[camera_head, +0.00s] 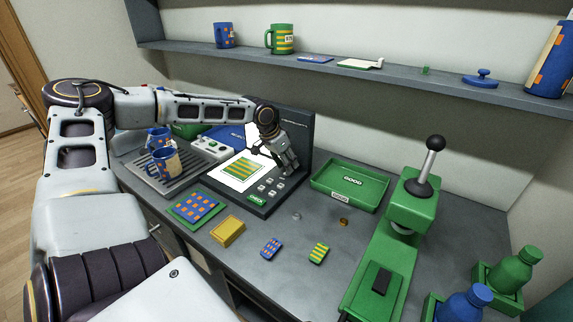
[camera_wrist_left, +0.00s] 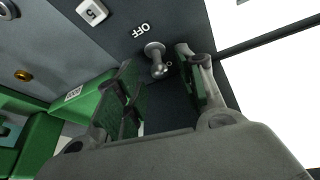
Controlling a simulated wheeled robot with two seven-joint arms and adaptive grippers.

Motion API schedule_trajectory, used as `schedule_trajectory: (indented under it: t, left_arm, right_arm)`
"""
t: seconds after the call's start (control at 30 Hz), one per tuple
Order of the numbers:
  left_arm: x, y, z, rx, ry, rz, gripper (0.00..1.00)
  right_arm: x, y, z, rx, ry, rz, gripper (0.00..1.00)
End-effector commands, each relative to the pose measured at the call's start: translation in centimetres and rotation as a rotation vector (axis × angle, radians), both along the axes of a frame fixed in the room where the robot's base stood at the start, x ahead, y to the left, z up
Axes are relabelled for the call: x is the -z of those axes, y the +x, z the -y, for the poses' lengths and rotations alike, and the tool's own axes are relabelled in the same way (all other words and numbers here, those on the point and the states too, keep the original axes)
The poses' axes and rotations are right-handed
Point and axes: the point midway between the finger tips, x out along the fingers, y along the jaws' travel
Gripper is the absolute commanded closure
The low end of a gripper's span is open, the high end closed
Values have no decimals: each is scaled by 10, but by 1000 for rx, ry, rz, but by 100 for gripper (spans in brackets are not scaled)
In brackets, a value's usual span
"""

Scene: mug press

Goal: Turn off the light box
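The light box (camera_head: 235,186) is a dark unit with an upright back panel and a bright white lit surface, with a green-and-yellow striped sheet on it. In the left wrist view its panel holds a metal toggle switch (camera_wrist_left: 156,58) beside an "OFF" label. My left gripper (camera_head: 289,167) is at the front of the upright panel, pointing down. In the left wrist view its two fingers (camera_wrist_left: 160,72) are apart, with the switch near and between their tips. I cannot tell whether they touch it. The switch is hidden by the gripper in the head view. My right gripper is not seen.
A green "GOOD" tray (camera_head: 349,187) and a green lever press (camera_head: 408,205) stand to the right. Mugs on a rack (camera_head: 163,182) are at left. A shelf (camera_head: 400,78) runs above. Sample cards lie in front.

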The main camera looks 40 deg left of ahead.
Motion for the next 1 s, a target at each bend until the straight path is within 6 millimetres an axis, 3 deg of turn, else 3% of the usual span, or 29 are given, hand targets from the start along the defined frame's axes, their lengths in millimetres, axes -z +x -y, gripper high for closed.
schedule_trajectory:
  t: [0.47, 0.77, 1.0]
  left_arm:
    - [4, 1, 1, 0, 0, 0, 61]
    - [4, 1, 0, 0, 0, 0, 99]
    - [4, 1, 0, 0, 0, 0, 100]
  right_arm:
    - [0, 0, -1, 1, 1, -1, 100]
    - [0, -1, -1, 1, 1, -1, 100]
    - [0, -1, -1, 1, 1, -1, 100]
